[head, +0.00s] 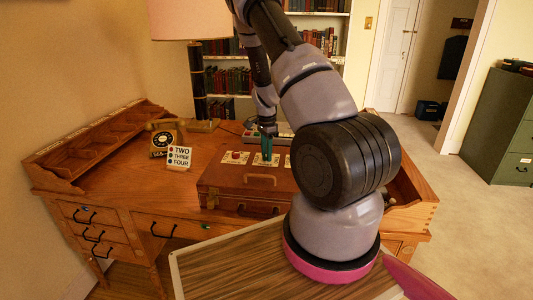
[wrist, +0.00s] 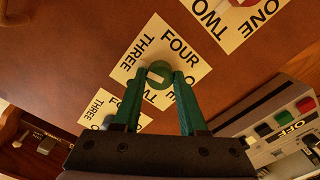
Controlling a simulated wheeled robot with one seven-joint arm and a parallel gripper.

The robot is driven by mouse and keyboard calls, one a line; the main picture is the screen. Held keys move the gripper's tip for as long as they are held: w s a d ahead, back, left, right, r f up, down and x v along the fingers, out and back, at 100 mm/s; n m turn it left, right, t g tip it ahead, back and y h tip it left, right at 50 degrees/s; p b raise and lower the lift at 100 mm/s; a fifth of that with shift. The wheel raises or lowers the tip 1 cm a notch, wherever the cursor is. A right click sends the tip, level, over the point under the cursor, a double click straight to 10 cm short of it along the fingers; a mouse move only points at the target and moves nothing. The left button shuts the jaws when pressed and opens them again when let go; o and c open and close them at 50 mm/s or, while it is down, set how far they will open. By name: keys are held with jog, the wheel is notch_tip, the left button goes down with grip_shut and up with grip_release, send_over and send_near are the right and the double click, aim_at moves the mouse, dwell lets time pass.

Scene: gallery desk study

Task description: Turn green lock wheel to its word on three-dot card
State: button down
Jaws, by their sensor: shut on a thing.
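The green lock wheel (wrist: 158,74) sits on a pale label printed with FOUR, THREE, TWO and a partly hidden ONE. My gripper (wrist: 161,76) has its teal fingers shut on the wheel, one on each side. A pale mark shows on the wheel, but I cannot tell which word it points to. In the head view my gripper (head: 267,150) reaches down onto the lid of the brown case (head: 225,183). The three-dot card (head: 180,157) stands left of the case, reading TWO, THREE, FOUR from top to bottom, each beside a dot; the dot colours are hard to make out.
A red wheel (head: 236,154) on its own label sits left of my gripper. Another label (wrist: 98,108) is partly behind a finger in the wrist view. A telephone (head: 165,138) and a grey device with coloured buttons (wrist: 275,125) are nearby on the desk (head: 120,185).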

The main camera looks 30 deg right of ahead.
jog(key=shift+m, duration=1.1)
jog(key=shift+c, duration=2.2)
grip_release()
jog(key=shift+r, duration=0.1)
notch_tip(320, 180, up, 11)
jog(key=shift+f, duration=0.2)
